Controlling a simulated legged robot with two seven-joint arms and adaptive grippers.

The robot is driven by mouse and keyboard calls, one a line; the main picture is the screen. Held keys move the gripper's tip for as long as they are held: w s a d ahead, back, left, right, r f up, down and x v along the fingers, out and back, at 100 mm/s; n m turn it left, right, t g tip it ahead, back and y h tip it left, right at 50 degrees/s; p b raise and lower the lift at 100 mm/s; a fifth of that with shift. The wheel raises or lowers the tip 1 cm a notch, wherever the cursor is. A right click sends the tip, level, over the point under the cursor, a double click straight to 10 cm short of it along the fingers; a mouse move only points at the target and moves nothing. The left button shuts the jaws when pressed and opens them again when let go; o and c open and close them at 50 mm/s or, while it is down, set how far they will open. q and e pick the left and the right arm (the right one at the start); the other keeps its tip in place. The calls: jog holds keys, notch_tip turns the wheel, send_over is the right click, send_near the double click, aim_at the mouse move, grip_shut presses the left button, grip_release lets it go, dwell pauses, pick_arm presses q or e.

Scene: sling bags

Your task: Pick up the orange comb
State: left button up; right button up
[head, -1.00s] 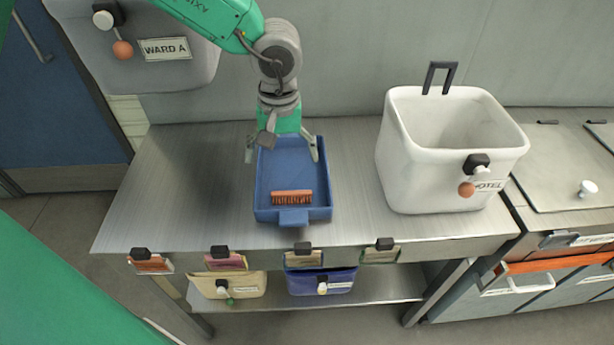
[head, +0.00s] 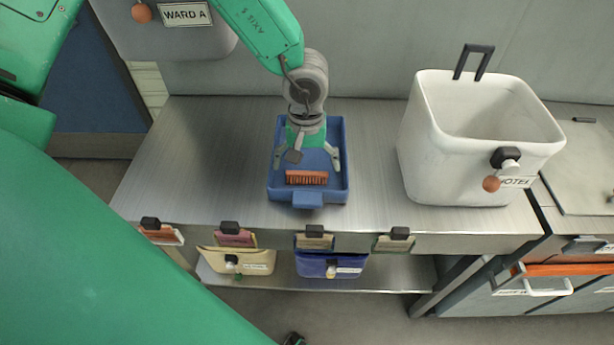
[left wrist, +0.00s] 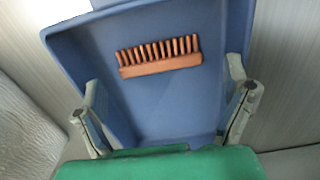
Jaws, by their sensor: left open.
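The orange comb (head: 306,177) lies in the front part of a blue tray (head: 339,190) on the metal table. It has a row of bristles or teeth along one side. In the left wrist view the comb (left wrist: 160,63) lies flat in the tray (left wrist: 190,120), beyond the fingertips. My left gripper (head: 308,158) is open and points down over the tray, behind the comb and not touching it. In the left wrist view its fingers (left wrist: 166,90) are spread wide with nothing between them. My right gripper is not in view.
A white bin (head: 470,150) stands on the table to the right. A grey bin labelled WARD A (head: 175,38) hangs at upper left. Tan (head: 245,262) and blue (head: 325,265) bags hang below the table's front edge. The tabletop left of the tray is clear.

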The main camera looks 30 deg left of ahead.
aim_at(307, 178)
pick_arm(q)
notch_tip(307, 178, down, 3)
jog(key=shift+w+r, duration=0.1)
jog(key=shift+w, duration=0.05)
jog(key=shift+r, duration=0.1)
jog(key=c, duration=0.7)
